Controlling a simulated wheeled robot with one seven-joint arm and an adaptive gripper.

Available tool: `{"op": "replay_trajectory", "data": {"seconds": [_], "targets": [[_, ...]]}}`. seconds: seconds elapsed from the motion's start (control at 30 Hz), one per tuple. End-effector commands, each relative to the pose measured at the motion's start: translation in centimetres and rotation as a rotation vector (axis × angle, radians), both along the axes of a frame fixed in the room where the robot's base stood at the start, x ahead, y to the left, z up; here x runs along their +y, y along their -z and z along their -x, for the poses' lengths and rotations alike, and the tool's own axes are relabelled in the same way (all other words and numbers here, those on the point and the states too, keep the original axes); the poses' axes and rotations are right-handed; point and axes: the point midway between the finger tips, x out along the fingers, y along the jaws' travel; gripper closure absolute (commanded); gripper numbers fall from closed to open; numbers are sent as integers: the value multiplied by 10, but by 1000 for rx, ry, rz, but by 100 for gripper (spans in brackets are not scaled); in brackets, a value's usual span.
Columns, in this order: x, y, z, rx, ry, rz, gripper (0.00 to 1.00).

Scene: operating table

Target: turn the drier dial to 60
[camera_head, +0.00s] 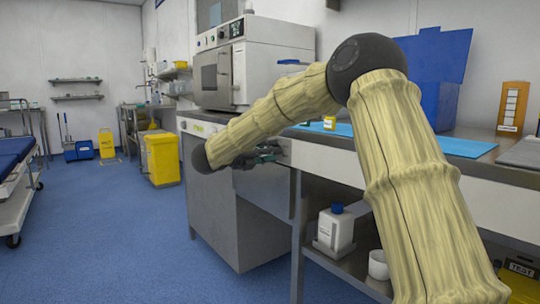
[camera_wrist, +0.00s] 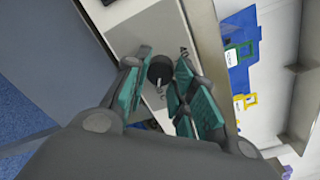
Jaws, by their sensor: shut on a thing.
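The drier dial (camera_wrist: 160,68) is a dark round knob on a light grey panel in the wrist view. My gripper (camera_wrist: 163,75) has its teal-padded fingers on both sides of the dial and is shut on it. A small pale mark or part shows just below the knob, but no scale number is readable. In the head view my gripper (camera_head: 262,157) is at the front of the grey cabinet (camera_head: 225,215), under the counter edge. The dial is hidden there by my arm and gripper.
A white oven-like machine (camera_head: 248,68) stands on the counter above. A white bottle with a blue cap (camera_head: 335,230) and a white cup (camera_head: 378,264) are on the low shelf to the right. A yellow bin (camera_head: 162,158) stands behind at left. The blue floor in front is clear.

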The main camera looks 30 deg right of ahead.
Motion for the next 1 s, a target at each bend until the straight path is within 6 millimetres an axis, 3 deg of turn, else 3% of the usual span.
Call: {"op": "replay_trajectory", "data": {"seconds": [0.43,0.47,0.57,1.0], "targets": [[1,4,1,-3,1,-4,98],[1,4,1,-2,2,-4,69],[0,3,1,-4,2,-3,52],[7,1,1,-6,0,-1,52]]}}
